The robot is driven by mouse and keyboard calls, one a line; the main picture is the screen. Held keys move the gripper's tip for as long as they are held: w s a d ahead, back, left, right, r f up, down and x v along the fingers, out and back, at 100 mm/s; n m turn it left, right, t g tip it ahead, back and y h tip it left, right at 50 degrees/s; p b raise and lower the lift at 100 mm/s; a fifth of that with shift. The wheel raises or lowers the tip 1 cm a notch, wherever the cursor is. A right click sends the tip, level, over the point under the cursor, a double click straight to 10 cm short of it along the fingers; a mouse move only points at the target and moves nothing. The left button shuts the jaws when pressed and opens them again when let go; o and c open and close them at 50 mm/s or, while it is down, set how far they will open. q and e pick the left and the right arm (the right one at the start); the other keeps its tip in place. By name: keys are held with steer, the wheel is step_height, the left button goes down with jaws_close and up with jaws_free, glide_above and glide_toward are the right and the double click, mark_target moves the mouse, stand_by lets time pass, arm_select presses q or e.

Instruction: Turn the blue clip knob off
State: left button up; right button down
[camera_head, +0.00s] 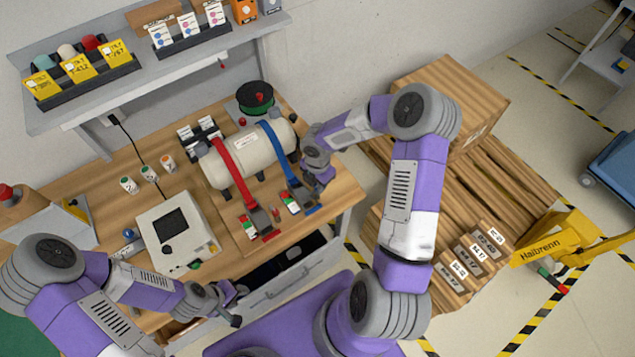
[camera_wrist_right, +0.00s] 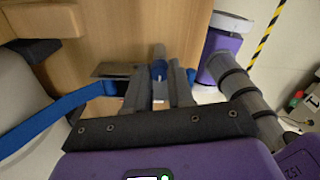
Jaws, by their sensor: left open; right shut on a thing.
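A white cylinder (camera_head: 238,158) lies on the workbench under a blue strap (camera_head: 279,152) and a red strap (camera_head: 231,165). The blue strap ends in a grey clip (camera_head: 303,198) near the bench's right front. My right gripper (camera_head: 317,178) is at this clip. In the right wrist view its fingers (camera_wrist_right: 160,92) are shut around the blue clip knob (camera_wrist_right: 159,69), whose blue top shows between them. The blue strap also shows there (camera_wrist_right: 45,115). The fingers hide part of the clip. My left gripper (camera_head: 234,302) is open and empty, near the bench's front edge.
A red clip (camera_head: 261,222) stands left of the blue one. A white box with a dark screen (camera_head: 176,232) and small cans (camera_head: 148,174) are on the bench. A shelf (camera_head: 150,62) hangs above. A pallet (camera_head: 490,200) and a yellow pallet jack (camera_head: 560,240) stand right.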

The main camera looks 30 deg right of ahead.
steer(key=m+b, duration=0.2)
steer(key=m, duration=0.1)
steer(key=shift+m+b, duration=0.4)
steer(key=m+b, duration=0.2)
steer(key=m, duration=0.2)
steer(key=shift+m+b, duration=0.3)
steer(key=shift+b, duration=0.1)
steer(key=m+b, duration=0.2)
steer(key=m, duration=0.2)
steer(key=shift+b, duration=0.3)
steer(key=shift+m+b, duration=0.9)
steer(key=shift+m, duration=1.3)
steer(key=shift+r, duration=0.1)
steer(key=c, duration=1)
jaws_free()
